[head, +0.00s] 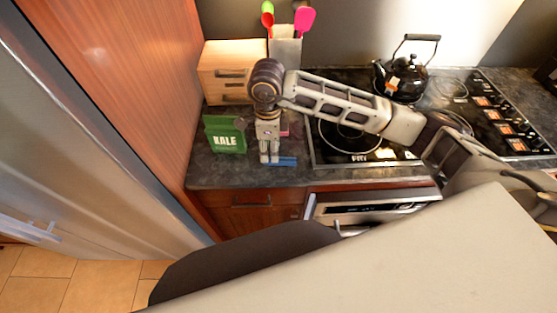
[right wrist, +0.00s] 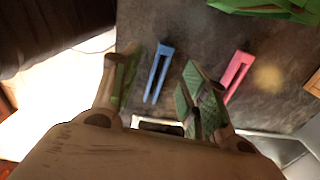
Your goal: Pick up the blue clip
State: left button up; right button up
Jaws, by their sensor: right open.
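The blue clip (head: 288,161) lies on the dark counter near its front edge, just right of my right gripper's fingertips in the head view. In the right wrist view the blue clip (right wrist: 158,72) shows in the gap between the two fingers, with its prongs toward the gripper. My right gripper (head: 269,158) points down over the counter. It is open and empty, and its fingers with green pads (right wrist: 160,85) stand on either side of the clip. I cannot tell the exact height above the counter. My left gripper is not in view.
A pink clip (right wrist: 237,72) lies just beyond one finger. A green KALE bag (head: 225,136) stands left of the gripper. A wooden box (head: 225,72) and a utensil holder (head: 286,50) are behind. A kettle (head: 403,80) stands on the stove at right. The fridge (head: 90,130) is at left.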

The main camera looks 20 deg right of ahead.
aim_at(280, 161)
jog(key=shift+f, duration=0.15)
jog(key=shift+d+f+p, duration=0.3)
jog(key=shift+f+p, duration=0.2)
jog(key=shift+f, duration=1.95)
jog(key=shift+c, duration=0.2)
jog(key=c, duration=0.7)
